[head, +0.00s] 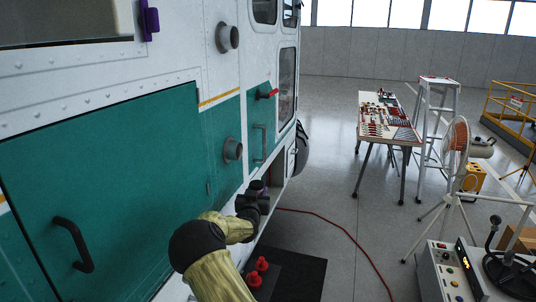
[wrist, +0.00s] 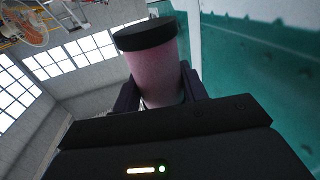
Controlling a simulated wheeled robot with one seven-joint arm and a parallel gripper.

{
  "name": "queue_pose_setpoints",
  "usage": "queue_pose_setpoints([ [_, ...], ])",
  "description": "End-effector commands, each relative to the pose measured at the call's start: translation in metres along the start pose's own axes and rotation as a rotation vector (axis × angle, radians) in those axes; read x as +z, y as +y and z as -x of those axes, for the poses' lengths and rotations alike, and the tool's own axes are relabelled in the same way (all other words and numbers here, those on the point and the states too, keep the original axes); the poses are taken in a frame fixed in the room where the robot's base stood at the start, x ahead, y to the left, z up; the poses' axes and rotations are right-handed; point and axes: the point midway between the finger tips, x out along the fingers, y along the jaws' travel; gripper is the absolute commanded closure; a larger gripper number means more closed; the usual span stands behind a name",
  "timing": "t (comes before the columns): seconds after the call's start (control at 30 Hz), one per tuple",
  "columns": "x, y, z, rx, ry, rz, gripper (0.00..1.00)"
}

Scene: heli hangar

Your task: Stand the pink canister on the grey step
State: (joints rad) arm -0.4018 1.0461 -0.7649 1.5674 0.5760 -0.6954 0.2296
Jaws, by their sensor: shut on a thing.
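The pink canister (wrist: 155,72) with a black lid fills the middle of the wrist view. My gripper (wrist: 160,92) is shut on it, with one dark finger on each side. In the head view my gripper (head: 256,192) is beside the lower edge of the teal and white helicopter, near a dark opening in its side. The canister is mostly or wholly hidden behind my gripper there. I cannot clearly pick out the grey step in either view.
The helicopter side (head: 130,180) runs close along the left, with a black handle (head: 75,245) and grey ports. Red plugs (head: 258,270) are on a black mat (head: 300,275) below my arm. A red hose (head: 345,232) crosses the floor. A tool table (head: 388,120) and a fan (head: 457,140) stand right.

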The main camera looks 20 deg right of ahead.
Motion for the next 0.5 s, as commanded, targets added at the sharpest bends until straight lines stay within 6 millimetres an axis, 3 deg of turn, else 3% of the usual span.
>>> queue_pose_setpoints([
  [0.03, 0.030, -0.005, 0.011, -0.007, -0.007, 0.008, 0.83],
  [0.2, 0.108, -0.014, 0.054, -0.042, -0.007, 0.008, 0.83],
  [0.37, 0.175, -0.014, 0.107, -0.106, -0.008, 0.010, 0.83],
  [0.5, 0.223, -0.007, 0.162, -0.196, -0.011, 0.014, 0.83],
])
